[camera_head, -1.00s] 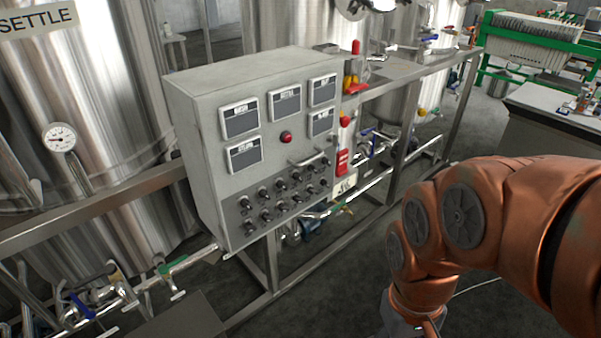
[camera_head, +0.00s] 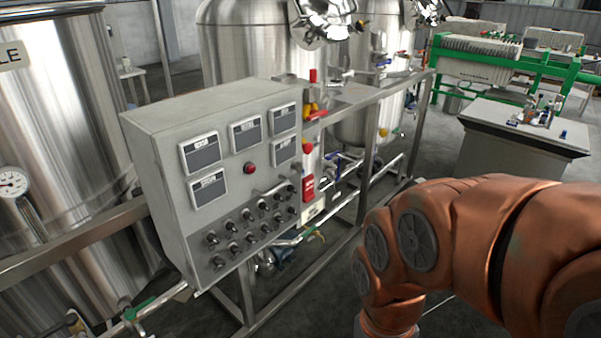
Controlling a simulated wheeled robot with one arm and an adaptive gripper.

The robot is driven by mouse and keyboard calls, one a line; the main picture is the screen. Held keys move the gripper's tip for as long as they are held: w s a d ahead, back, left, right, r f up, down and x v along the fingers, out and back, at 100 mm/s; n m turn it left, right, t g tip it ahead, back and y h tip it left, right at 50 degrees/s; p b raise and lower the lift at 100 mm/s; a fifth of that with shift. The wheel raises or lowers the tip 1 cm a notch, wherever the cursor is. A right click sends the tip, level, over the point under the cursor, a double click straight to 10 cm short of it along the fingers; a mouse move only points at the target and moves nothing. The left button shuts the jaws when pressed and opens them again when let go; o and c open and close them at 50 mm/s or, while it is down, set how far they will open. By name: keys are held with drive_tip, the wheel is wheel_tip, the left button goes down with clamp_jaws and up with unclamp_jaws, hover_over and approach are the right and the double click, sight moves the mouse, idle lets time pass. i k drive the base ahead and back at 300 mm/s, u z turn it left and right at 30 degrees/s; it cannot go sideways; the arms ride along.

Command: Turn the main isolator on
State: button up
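The grey control cabinet (camera_head: 155,190) stands left of centre, with several white-framed displays, a red round button (camera_head: 249,168) and rows of dark knobs (camera_head: 250,228) on its front. Beyond its right edge are a red and yellow device (camera_head: 311,110), a red button-like part (camera_head: 307,146) and a red box (camera_head: 308,188). I cannot tell which of these is the main isolator, or read any switch position. My copper-coloured arm is at the lower right, apart from the cabinet in the picture. My gripper is below the frame, out of view.
A steel frame (camera_head: 370,180) with pipes and valves runs under and behind the cabinet. Steel tanks (camera_head: 240,50) stand behind it, and another (camera_head: 70,140) at left. A grey bench (camera_head: 520,130) and a green-framed press (camera_head: 480,58) are at right. Some floor between is clear.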

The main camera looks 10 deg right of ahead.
sight(310, 111)
drive_tip(key=z, duration=1.1)
drive_tip(key=k, duration=1.1)
drive_tip(key=u, duration=1.2)
drive_tip(key=i, duration=0.5)
